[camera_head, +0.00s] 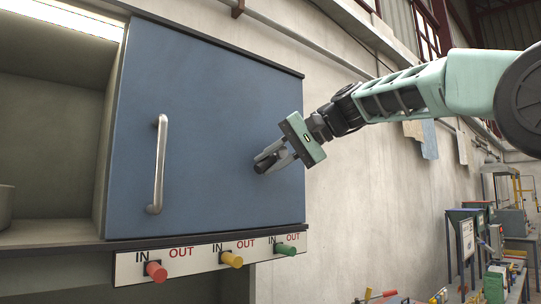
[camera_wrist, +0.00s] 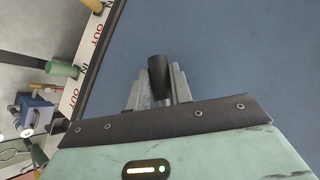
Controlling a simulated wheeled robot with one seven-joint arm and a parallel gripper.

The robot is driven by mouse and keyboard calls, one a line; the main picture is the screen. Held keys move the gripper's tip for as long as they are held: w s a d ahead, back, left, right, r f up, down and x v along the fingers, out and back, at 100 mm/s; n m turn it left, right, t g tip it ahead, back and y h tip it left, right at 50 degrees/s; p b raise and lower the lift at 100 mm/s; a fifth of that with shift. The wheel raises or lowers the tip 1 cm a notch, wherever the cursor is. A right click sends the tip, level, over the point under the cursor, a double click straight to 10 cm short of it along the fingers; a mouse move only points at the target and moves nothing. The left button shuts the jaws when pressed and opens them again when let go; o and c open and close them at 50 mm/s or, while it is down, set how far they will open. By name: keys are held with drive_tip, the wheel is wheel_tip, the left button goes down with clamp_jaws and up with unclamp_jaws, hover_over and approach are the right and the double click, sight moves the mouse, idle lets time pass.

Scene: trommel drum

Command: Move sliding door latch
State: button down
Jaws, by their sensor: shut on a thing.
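The sliding door (camera_head: 215,120) is a flat blue panel with a metal bar handle (camera_head: 158,165) on its left part. A short dark cylindrical knob, the latch (camera_wrist: 158,72), stands out from the blue door face. My gripper (camera_head: 268,160) is at the right part of the door with its fingers on either side of the latch. In the wrist view my gripper (camera_wrist: 158,88) is shut on the latch. The fingers partly hide the latch in the head view.
Below the door, a white strip marked IN and OUT carries red (camera_head: 156,271), yellow (camera_head: 232,259) and green (camera_head: 286,249) knobs. An open recess (camera_head: 55,130) lies left of the door. A bare wall is at right, with workshop equipment (camera_head: 470,235) beyond.

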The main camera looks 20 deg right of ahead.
drive_tip(key=shift+w+d+f+n+t+h, duration=0.15)
drive_tip(key=shift+d+f+n+t+h, duration=0.45)
drive_tip(key=shift+h, duration=0.85)
drive_tip(key=shift+w+d+f+n+t+h, duration=0.15)
drive_tip(key=shift+d+n+h, duration=0.3)
drive_tip(key=shift+n+h, duration=0.75)
drive_tip(key=shift+w+d+f+n+t+h, duration=0.25)
drive_tip(key=shift+d+n+h, duration=0.25)
drive_tip(key=shift+h, duration=1.15)
drive_tip(key=shift+d, duration=0.1)
drive_tip(key=c, duration=1.3)
unclamp_jaws()
drive_tip(key=shift+o, duration=0.2)
drive_tip(key=b+v, duration=0.1)
drive_tip(key=v, duration=1.6)
drive_tip(key=shift+s+r, duration=0.15)
drive_tip(key=shift+s, duration=0.05)
